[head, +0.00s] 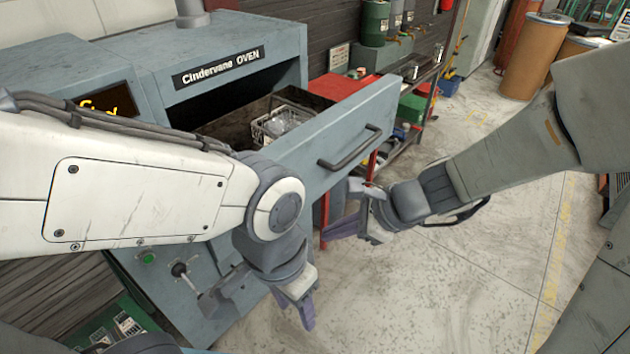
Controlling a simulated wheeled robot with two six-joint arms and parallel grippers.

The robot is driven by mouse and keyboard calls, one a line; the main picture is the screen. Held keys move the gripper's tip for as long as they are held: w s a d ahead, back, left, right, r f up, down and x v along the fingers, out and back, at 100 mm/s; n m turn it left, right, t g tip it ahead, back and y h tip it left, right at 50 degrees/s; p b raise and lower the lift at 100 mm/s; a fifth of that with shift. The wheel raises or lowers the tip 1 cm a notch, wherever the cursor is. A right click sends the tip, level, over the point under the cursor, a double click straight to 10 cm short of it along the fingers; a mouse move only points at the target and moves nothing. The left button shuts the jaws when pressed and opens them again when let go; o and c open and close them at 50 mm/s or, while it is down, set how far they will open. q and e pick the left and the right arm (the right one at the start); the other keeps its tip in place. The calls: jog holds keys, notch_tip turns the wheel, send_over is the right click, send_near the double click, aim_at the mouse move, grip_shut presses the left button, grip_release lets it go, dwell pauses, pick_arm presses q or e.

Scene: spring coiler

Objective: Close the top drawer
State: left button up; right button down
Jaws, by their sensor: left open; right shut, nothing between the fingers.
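The top drawer (358,118) of the blue-grey Cindervane oven (225,40) is pulled out. Its front panel carries a dark bar handle (350,148), and a wire basket with clear items (283,122) sits inside. My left arm crosses in front of the oven and hides part of the drawer. My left gripper (292,312) is open and empty, low in front of the oven, below the drawer. My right gripper (340,229) is shut and empty, below the drawer handle and apart from it in the picture.
A lever (180,270) and a green button (148,257) are on the oven's lower front. A red bench (340,86) with a green box stands behind the drawer. Brown barrels (533,55) stand at the back right. The concrete floor (440,285) at the right is clear.

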jog(key=w+d+m+t, duration=0.2)
jog(key=w+d+m, duration=0.25)
jog(key=m, duration=0.25)
jog(key=w+a+f+p, duration=0.1)
jog(key=w+a+f, duration=0.5)
jog(key=a, duration=0.3)
jog(key=shift+w+a+f+h, duration=0.3)
jog(key=shift+w+f, duration=0.1)
jog(key=shift+w, duration=0.2)
jog(key=shift+w, duration=0.1)
